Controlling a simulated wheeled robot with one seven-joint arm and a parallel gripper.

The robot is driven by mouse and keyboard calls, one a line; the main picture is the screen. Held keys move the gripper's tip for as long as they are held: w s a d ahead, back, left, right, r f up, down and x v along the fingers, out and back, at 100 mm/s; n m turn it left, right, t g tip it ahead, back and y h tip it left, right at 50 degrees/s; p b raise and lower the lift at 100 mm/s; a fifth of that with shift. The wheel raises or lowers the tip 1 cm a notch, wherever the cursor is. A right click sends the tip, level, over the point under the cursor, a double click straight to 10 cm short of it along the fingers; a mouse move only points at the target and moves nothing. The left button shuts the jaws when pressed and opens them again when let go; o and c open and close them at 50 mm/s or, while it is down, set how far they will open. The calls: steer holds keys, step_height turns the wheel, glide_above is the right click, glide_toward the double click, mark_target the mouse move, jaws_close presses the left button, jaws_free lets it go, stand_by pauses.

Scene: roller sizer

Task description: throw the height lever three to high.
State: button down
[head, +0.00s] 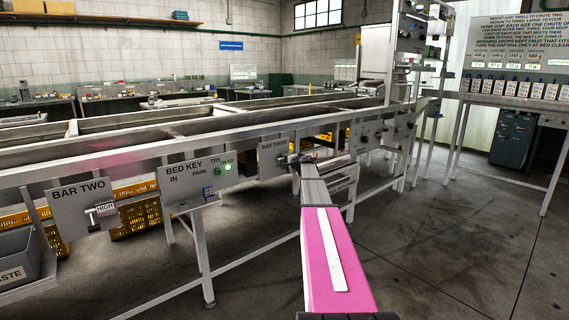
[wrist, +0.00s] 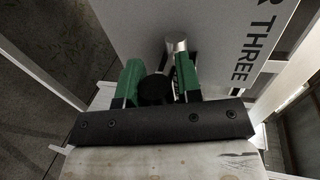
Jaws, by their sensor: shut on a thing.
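The bar three height lever shows in the wrist view as a round black knob (wrist: 155,91) in front of a short silver post (wrist: 176,46) at its grey panel (wrist: 222,40). My gripper (wrist: 159,72) has green fingers on both sides of the knob and is shut on it. In the head view the panel (head: 270,162) labelled BAR THREE is partly hidden at its right by the end of my arm. My gripper (head: 290,160) is small there, against the panel's right side. The lever's position label is hidden in both views.
To the left are the BED KEY panel (head: 198,180) with a lit green lamp (head: 228,167), and the BAR TWO panel (head: 82,207) with a lever and a HIGH tag (head: 105,209). The sizer's frame legs (head: 203,255) stand below. The floor at right is open.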

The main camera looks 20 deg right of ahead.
steer(key=shift+w+a+f+t+y, duration=0.1)
steer(key=shift+w+f+t+y, duration=0.35)
steer(key=shift+t, duration=0.75)
steer(key=shift+w+a+f+t+y, duration=0.15)
steer(key=shift+f+t+y, duration=0.25)
steer(key=shift+f+t, duration=0.65)
steer(key=shift+w+a+f+t+y, duration=0.1)
steer(key=shift+w+f+t+y, duration=0.25)
steer(key=shift+t, duration=1)
steer(key=shift+f, duration=0.1)
steer(key=c, duration=0.9)
jaws_free()
steer(key=shift+w+a, duration=0.1)
steer(key=shift+s, duration=0.25)
